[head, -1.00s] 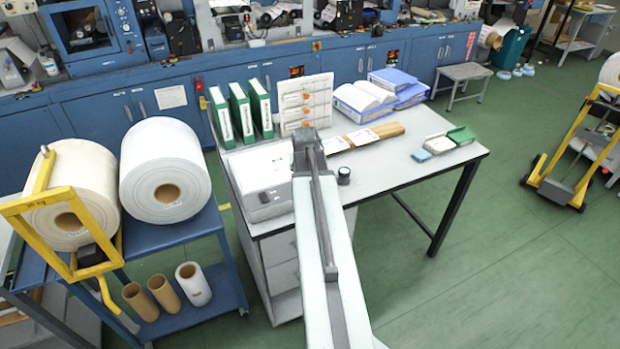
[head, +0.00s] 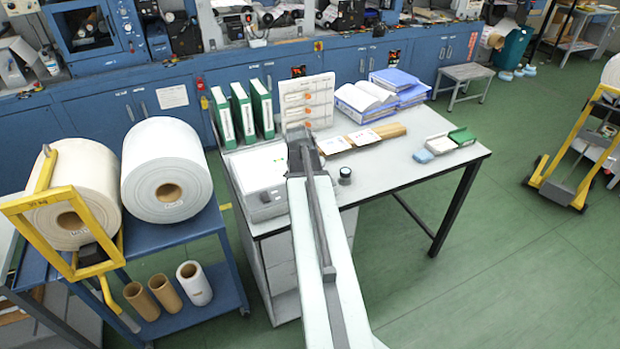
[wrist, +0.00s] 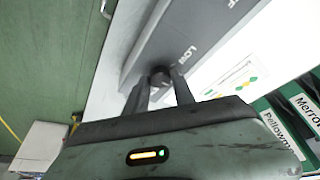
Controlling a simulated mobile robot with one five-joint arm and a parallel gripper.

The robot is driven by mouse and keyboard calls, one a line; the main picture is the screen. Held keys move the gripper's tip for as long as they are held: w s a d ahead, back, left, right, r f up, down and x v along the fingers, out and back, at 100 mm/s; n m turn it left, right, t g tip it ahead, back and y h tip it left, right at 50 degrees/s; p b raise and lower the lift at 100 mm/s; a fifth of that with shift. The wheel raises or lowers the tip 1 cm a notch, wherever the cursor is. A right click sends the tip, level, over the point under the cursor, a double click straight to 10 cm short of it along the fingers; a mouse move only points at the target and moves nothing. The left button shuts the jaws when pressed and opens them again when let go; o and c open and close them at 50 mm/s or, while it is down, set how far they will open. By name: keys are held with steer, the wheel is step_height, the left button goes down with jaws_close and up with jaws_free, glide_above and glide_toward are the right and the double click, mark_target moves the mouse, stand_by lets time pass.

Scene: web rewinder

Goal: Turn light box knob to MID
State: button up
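The light box (head: 255,170) is a grey box with a lit white top on the near left part of the desk. In the wrist view its grey front face (wrist: 205,28) carries the printed word LOW, with part of OFF farther up. The dark round knob (wrist: 160,77) is on that face, below LOW. My gripper (wrist: 161,80) has one finger on each side of the knob, with the tips very close to it. I cannot tell whether they press on it. The knob's pointer is not readable.
Green binders (head: 242,112) and an upright rack (head: 308,103) stand behind the light box. A small black round object (head: 345,175) lies right of my arm on the desk (head: 400,172). A blue cart (head: 185,235) with white rolls stands left.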

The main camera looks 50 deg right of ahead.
steer(key=o, duration=0.4)
steer(key=shift+r, duration=0.1)
steer(key=p+v, duration=0.7)
steer(key=shift+a+r, duration=0.2)
steer(key=shift+r, duration=0.05)
